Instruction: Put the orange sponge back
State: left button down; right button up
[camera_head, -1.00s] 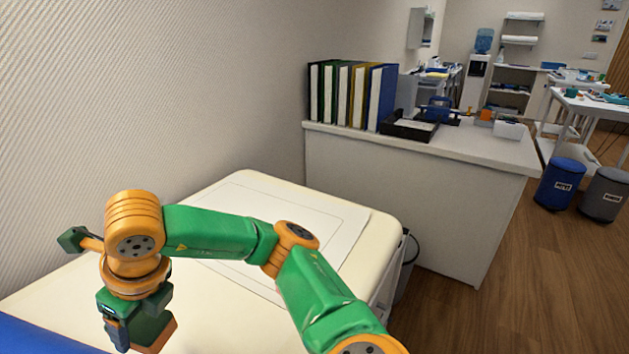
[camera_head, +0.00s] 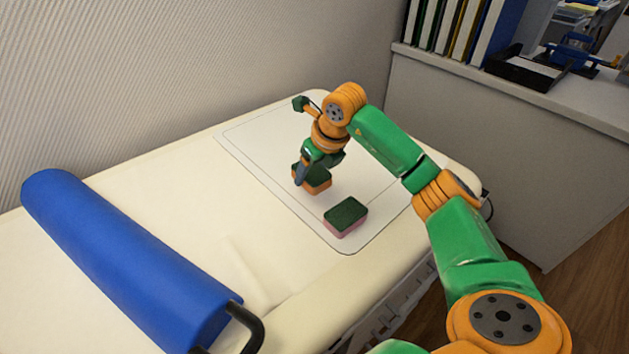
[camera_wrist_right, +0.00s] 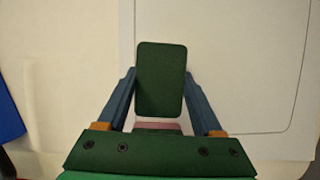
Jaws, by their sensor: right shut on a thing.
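The orange sponge (camera_head: 319,186), with a dark green top, is in my right gripper (camera_head: 306,180) over the white outlined sheet (camera_head: 270,168). I cannot tell whether it touches the sheet. In the right wrist view, the fingers of my right gripper (camera_wrist_right: 160,80) are on both sides of the orange sponge's green top (camera_wrist_right: 160,70). Its orange side is hidden there. A pink sponge with a green top (camera_head: 345,217) lies on the sheet, nearer the front and to the right. My left gripper is not in view.
A blue bolster (camera_head: 130,265) lies on the left of the cream padded table (camera_head: 150,165). A black curved handle (camera_head: 252,330) stands by its near end. A wall runs behind. A white counter with binders (camera_head: 450,28) is at the back right. The table's middle is clear.

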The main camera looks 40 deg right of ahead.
aim_at(313, 180)
jog(key=f, duration=0.4)
jog(key=shift+w+d+f, duration=0.1)
jog(key=shift+w+d, duration=0.2)
jog(key=shift+f, duration=0.1)
jog(key=o, duration=1.2)
jog(key=shift+r, duration=0.45)
jog(key=p+v, duration=0.1)
jog(key=v, duration=1)
jog(key=shift+s+r, duration=0.2)
jog(key=shift+r, duration=0.05)
